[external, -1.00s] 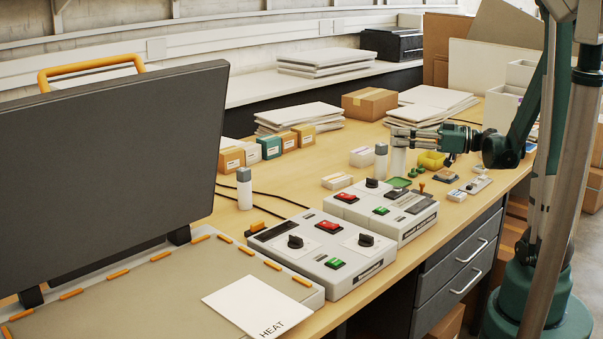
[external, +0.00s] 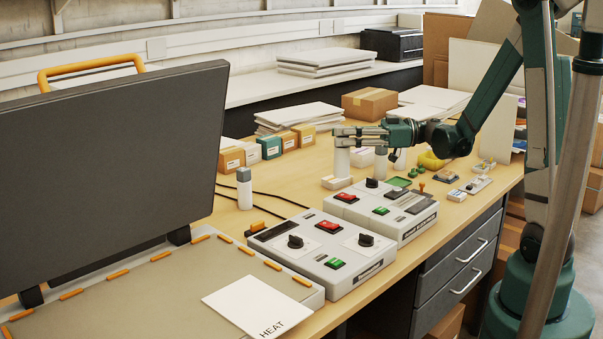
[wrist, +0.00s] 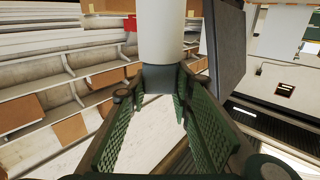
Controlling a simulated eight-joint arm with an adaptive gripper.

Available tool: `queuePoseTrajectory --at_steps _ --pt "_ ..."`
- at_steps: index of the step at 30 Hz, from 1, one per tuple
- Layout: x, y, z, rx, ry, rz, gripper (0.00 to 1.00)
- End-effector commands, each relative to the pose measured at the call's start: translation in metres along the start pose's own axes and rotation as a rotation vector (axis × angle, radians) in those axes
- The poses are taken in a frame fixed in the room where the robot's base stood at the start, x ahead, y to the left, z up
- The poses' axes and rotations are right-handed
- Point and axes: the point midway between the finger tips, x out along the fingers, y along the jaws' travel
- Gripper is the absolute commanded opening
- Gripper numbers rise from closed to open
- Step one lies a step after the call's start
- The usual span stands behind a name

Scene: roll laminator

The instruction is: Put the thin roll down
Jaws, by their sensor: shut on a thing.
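The roll hangs over the bench behind the control boxes, just behind a small white box (external: 337,183). I cannot tell whether its lower end touches the bench. In the wrist view the white roll (wrist: 162,32) stands between the green ribbed fingers of my gripper (wrist: 160,82).
Two control boxes (external: 325,248) with knobs and buttons stand in front. Grey-capped bottles (external: 244,190) stand left and right of the roll. Small cartons (external: 271,147) line the back left. A yellow bowl (external: 432,161) is at right. Bare bench lies left of the roll.

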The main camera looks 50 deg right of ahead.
Motion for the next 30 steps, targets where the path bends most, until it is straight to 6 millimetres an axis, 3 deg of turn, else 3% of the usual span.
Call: queuePoseTrajectory --at_steps 17,30 --pt "0.115 -0.058 -0.009 0.001 -0.001 -0.187 0.05" --pt "0.198 -0.119 -0.015 0.002 -0.001 -0.326 0.05"
